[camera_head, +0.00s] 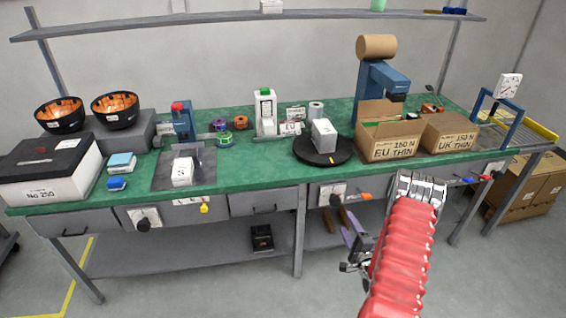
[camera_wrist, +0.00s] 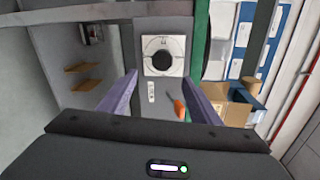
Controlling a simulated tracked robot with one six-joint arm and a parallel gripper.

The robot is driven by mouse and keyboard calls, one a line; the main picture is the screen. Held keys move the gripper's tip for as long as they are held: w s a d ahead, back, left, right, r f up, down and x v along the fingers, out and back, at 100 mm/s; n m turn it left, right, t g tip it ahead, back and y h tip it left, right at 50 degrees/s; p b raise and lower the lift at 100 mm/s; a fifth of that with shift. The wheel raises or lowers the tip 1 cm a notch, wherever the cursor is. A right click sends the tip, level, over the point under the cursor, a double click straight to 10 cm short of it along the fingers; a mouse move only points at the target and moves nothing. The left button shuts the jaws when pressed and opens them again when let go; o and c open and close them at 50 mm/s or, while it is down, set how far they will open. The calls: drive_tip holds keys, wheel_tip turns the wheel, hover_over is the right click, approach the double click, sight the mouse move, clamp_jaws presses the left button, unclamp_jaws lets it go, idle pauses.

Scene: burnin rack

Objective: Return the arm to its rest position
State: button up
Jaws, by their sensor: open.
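My gripper (camera_head: 352,230) is in front of the workbench, below the edge of the green top, with its purple fingers pointing toward the bench's underside. My red-sleeved arm is raised at the lower right of the head view and partly blocks the bench front. In the wrist view my gripper (camera_wrist: 160,88) is open, its fingers spread wide with nothing between them. Beyond them is a grey drawer front with a white plate and black round knob (camera_wrist: 162,58). The gap from the fingertips to that front is hard to judge.
The green bench top (camera_head: 250,175) carries a black turntable (camera_head: 338,155) with a white box, cardboard boxes (camera_head: 388,151), orange-lined bowls (camera_head: 116,110) and a black-lidded box (camera_head: 50,185). A lower shelf (camera_head: 190,262) runs underneath. Open floor lies in front of the bench.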

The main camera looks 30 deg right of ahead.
drive_tip(key=s+f+n+g, duration=0.5)
drive_tip(key=s+f+g, duration=0.1)
drive_tip(key=f, duration=0.6)
drive_tip(key=s+a+r+n+g+y, duration=0.2)
drive_tip(key=s+n+g, duration=0.1)
drive_tip(key=s+g, duration=0.15)
drive_tip(key=s+a+r+n+y, duration=0.1)
drive_tip(key=s+a+r+n, duration=0.2)
drive_tip(key=a+r, duration=1)
drive_tip(key=s+a+r+n, duration=0.4)
drive_tip(key=a+r+n, duration=0.3)
drive_tip(key=a+r, duration=0.6)
drive_tip(key=s+a+r+n+y, duration=0.1)
drive_tip(key=s+a+r+n, duration=0.3)
drive_tip(key=a+r, duration=0.9)
wheel_tip(320, 180, up, 10)
drive_tip(key=shift+s+f+n+y, duration=0.1)
drive_tip(key=shift+s+n+y, duration=0.15)
drive_tip(key=shift+n, duration=0.25)
